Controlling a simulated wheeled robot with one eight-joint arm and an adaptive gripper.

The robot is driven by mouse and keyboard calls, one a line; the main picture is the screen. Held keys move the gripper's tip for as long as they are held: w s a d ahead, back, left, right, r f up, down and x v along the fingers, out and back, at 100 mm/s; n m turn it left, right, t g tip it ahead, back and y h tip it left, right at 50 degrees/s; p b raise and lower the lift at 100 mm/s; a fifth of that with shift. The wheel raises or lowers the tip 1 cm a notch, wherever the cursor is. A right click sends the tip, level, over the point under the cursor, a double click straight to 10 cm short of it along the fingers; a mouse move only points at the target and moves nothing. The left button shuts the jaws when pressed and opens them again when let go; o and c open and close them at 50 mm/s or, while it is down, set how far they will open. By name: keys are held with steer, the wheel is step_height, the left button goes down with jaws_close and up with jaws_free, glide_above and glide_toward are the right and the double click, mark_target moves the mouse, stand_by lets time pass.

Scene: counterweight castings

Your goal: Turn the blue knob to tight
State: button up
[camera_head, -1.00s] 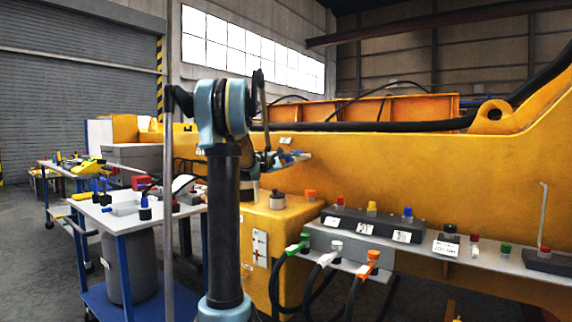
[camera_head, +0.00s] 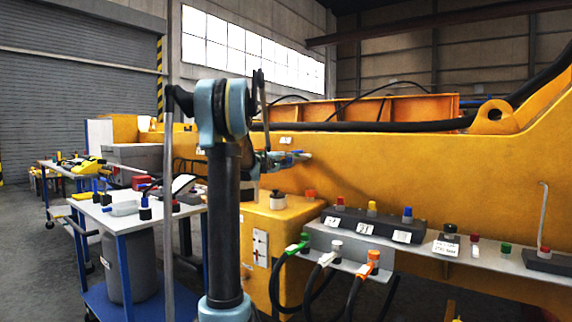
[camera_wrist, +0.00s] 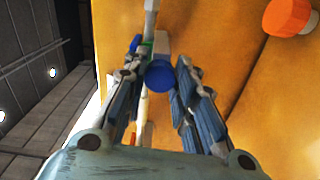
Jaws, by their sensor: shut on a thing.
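The round blue knob (camera_wrist: 159,75) sits between the fingertips of my gripper (camera_wrist: 160,68) in the wrist view. My gripper is shut on it, with a finger on each side. A grey body (camera_wrist: 160,43) with a green part beside it shows just behind the knob. A white rod (camera_wrist: 150,18) runs upward from there. In the head view my gripper (camera_head: 288,158) is small and partly hidden behind my arm, in front of the yellow machine (camera_head: 370,170). The knob cannot be made out clearly there.
An orange cap (camera_wrist: 288,16) stands to the right in the wrist view. In the head view, a dark box (camera_head: 372,226) with red, yellow and blue-topped parts stands on a grey shelf (camera_head: 490,258). Cables hang below it. A blue-framed cart (camera_head: 125,225) is at left.

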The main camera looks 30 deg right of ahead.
steer(key=shift+s+f, duration=0.15)
steer(key=o, duration=1.1)
steer(key=shift+a, duration=0.1)
steer(key=v, duration=1.1)
steer(key=shift+a, duration=0.4)
steer(key=s+a+f+m+g+y, duration=0.1)
steer(key=s+a+f+y, duration=0.4)
steer(key=s+a+f, duration=0.7)
steer(key=s+a+f+m+g+y, duration=0.1)
steer(key=s+a+f+y, duration=0.5)
steer(key=s+a+f, duration=0.6)
steer(key=s+a+f+m+g+y, duration=0.1)
steer(key=s+a+f+y, duration=0.4)
steer(key=s+a+f, duration=0.7)
steer(key=shift+s+a+g+y, duration=0.2)
steer(key=shift+a+g, duration=0.25)
steer(key=shift+a, duration=0.55)
steer(key=shift+s+a+g+y, duration=0.1)
steer(key=shift+s+a+g, duration=0.25)
steer(key=shift+a, duration=0.65)
